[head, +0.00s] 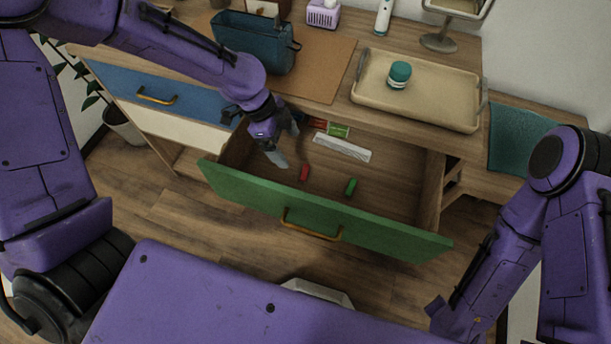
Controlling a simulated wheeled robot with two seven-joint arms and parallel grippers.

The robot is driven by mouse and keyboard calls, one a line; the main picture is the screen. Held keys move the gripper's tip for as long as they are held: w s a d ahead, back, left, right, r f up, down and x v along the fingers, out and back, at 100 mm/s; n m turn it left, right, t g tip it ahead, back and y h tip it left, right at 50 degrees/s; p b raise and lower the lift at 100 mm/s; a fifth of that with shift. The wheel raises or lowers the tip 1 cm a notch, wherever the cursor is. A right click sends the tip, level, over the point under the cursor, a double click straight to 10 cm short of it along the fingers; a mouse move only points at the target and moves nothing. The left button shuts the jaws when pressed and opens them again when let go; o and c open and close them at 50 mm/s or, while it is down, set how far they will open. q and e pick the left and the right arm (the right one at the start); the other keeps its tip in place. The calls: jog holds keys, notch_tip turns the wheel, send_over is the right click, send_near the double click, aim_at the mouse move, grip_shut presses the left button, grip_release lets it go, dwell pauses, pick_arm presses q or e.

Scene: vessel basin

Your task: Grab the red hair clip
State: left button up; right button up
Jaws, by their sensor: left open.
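A small red piece, which looks like the red hair clip (304,173), lies on the floor of an open drawer (320,215) with a green front. A similar small green piece (351,187) lies to its right. My left gripper (284,147) reaches down over the left part of the drawer. Its jaws are open with nothing seen between them. It is just up and left of the red piece, apart from it in the picture; its height above the drawer floor is hard to tell. My right gripper is out of view.
A green and red packet (336,130) and a long pale item (342,148) lie at the drawer's back. A tray (430,111) with a teal-lidded jar (399,74) and a dark teal bag (254,42) stand on the desk above. The drawer's right side is clear.

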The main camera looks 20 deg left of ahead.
aim_at(306, 172)
pick_arm(q)
jog(key=x, duration=1.2)
jog(key=shift+w+a+b, duration=0.15)
jog(key=shift+b, duration=0.15)
jog(key=c, duration=1.1)
